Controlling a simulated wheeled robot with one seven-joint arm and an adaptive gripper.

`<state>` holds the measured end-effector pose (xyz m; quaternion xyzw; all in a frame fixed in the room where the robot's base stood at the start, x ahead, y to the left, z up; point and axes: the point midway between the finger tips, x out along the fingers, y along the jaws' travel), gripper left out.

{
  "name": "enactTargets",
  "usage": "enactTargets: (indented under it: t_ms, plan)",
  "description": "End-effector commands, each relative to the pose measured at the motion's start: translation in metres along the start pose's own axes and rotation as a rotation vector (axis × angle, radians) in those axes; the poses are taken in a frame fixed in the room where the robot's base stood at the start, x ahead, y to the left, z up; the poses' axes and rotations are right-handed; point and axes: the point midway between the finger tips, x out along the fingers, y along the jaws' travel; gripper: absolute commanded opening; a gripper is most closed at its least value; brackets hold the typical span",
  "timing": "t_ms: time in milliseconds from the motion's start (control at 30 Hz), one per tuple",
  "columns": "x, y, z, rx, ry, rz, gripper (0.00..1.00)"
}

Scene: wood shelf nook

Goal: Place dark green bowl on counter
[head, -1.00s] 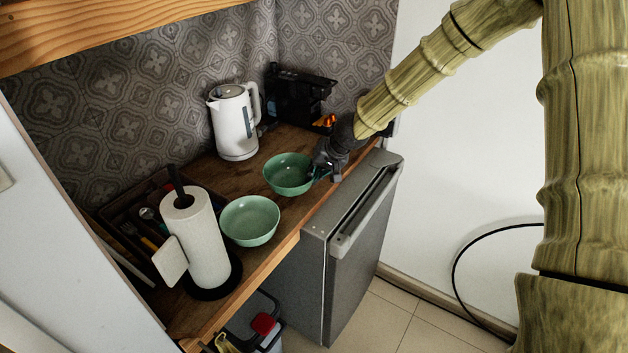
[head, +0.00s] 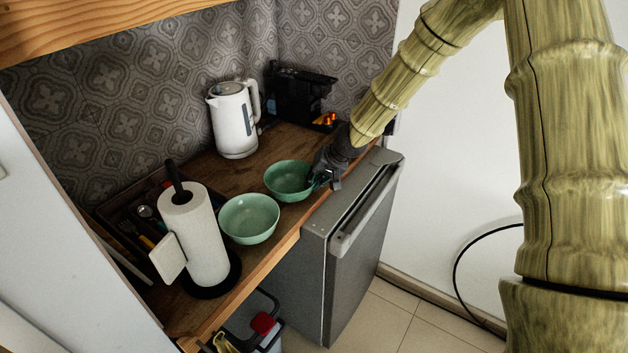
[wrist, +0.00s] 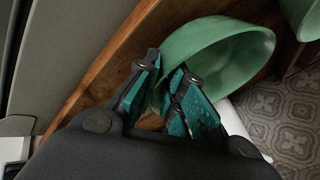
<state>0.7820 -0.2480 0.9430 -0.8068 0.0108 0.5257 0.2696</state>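The dark green bowl (head: 287,181) sits upright at the counter's front right in the head view; I cannot tell whether its base fully touches the wood. It also shows in the wrist view (wrist: 222,62). My gripper (head: 318,181) is at the bowl's right side, near the counter's front edge. In the wrist view its teal-padded fingers (wrist: 168,72) lie close together on either side of the bowl's wall and appear shut on it. The wooden counter (head: 205,165) lies under the bowl. The exact finger contact is partly hidden.
A lighter green bowl (head: 249,220) stands just left of the dark one. A white kettle (head: 233,125) and a black machine (head: 297,95) stand behind. A paper towel roll (head: 195,235) and utensil tray (head: 125,213) are left. A grey fridge (head: 345,255) is below right.

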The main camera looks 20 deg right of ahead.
Motion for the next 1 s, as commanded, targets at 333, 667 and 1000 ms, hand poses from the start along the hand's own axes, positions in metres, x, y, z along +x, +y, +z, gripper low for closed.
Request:
enactTargets:
  t_ms: [333,667,1000]
  plan:
    - [0.000,0.000,0.000,0.000,0.000,0.000,0.30]
    - [-0.018,-0.001,-0.002,0.002,0.001,-0.002,0.30]
    - [-0.057,-0.002,-0.001,0.003,0.000,-0.002,0.30]
